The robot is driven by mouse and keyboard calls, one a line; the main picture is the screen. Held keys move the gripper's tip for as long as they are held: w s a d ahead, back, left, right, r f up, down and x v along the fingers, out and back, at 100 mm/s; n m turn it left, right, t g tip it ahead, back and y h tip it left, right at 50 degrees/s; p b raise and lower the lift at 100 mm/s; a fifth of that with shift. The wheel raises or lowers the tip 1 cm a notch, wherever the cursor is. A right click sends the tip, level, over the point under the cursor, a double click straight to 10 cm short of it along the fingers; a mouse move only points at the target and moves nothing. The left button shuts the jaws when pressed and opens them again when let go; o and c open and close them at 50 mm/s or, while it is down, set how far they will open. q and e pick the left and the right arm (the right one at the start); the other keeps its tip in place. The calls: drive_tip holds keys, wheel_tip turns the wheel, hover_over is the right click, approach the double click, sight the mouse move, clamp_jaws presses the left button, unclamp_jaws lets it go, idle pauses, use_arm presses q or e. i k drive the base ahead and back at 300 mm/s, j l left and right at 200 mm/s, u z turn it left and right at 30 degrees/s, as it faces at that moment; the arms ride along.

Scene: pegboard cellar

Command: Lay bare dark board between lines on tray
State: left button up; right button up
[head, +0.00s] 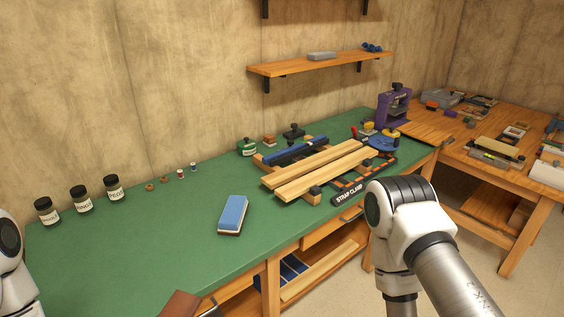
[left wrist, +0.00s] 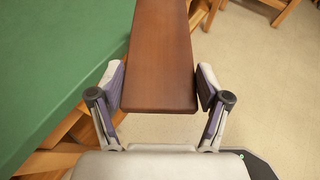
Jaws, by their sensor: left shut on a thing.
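A bare dark brown board (left wrist: 160,45) lies between the two fingers of my left gripper (left wrist: 159,88), which is shut on it in the left wrist view. The board extends away from the gripper, near the green bench edge and over the pale floor. A corner of the board (head: 180,304) shows at the bottom of the head view. My right arm is at the right of the head view, but its gripper is out of sight. I cannot clearly make out a lined tray; a blue panel with pale lines (head: 291,269) is partly visible under the bench.
The green bench top (head: 170,230) has free room at its front left. A blue-and-white block (head: 232,214), light wooden strips (head: 320,171), a strap clamp (head: 349,194) and several jars stand on it. A second wooden table (head: 470,135) at right is cluttered.

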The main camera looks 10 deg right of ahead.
sight(422, 132)
drive_tip(key=i+l+z, duration=0.4)
drive_tip(key=i+l, duration=0.15)
drive_tip(key=l, duration=0.25)
drive_tip(key=i+l+z, duration=0.4)
drive_tip(key=i+l, duration=0.7)
drive_tip(key=i, duration=0.15)
drive_tip(key=i+l, duration=0.5)
drive_tip(key=i, duration=0.15)
drive_tip(key=i+l, duration=0.5)
drive_tip(key=i, duration=0.7)
